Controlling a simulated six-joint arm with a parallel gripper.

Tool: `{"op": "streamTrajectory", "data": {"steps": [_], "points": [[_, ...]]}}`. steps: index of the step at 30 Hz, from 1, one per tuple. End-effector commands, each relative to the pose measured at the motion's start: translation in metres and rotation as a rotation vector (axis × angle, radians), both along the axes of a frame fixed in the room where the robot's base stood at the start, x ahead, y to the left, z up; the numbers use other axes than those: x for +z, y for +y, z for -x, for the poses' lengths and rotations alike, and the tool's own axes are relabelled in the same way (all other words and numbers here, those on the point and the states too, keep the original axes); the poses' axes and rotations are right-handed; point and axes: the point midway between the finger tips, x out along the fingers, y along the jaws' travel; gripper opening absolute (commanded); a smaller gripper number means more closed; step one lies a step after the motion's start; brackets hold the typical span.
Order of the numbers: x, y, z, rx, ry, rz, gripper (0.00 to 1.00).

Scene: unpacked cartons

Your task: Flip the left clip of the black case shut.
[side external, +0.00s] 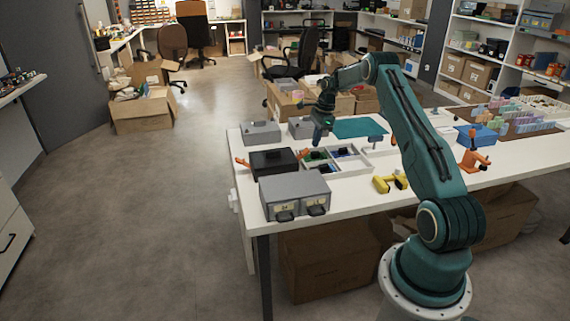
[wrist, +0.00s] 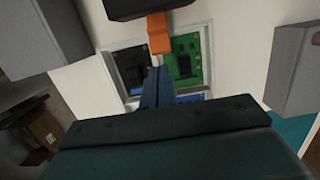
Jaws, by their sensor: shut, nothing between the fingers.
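The black case (side external: 273,162) sits on the white table with its lid down. One orange clip (side external: 243,162) sticks out on its picture-left side. Another orange clip (side external: 303,154) sticks out on the side facing the parts tray. In the wrist view the case (wrist: 150,7) is at the top edge, cut off, and one orange clip (wrist: 159,35) extends from it toward my fingers. My gripper (side external: 317,141) is over the tray, beside the case. In the wrist view its fingertips (wrist: 156,64) are shut and empty, close to the clip's free end; I cannot tell if they touch.
The grey divided tray (side external: 338,160) with circuit boards lies below my gripper. Grey drawer boxes (side external: 294,194) stand in front of the case, and grey boxes (side external: 261,133) stand behind it. A yellow tool (side external: 390,184) lies to the right. The table front is clear there.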

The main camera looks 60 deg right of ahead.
Motion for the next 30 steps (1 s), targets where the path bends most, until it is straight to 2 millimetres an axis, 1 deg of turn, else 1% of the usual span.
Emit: {"op": "streamTrajectory", "data": {"steps": [1,3,10,15,30], "points": [[-0.007,0.001,-0.001,0.000,0.001,-0.001,0.00],[-0.015,0.003,-0.002,0.001,0.001,-0.001,0.00],[-0.031,0.005,-0.004,0.001,0.001,0.001,0.00],[-0.033,0.005,-0.005,0.001,0.001,0.001,0.00],[-0.032,0.006,-0.006,0.002,0.009,0.011,0.00]]}}
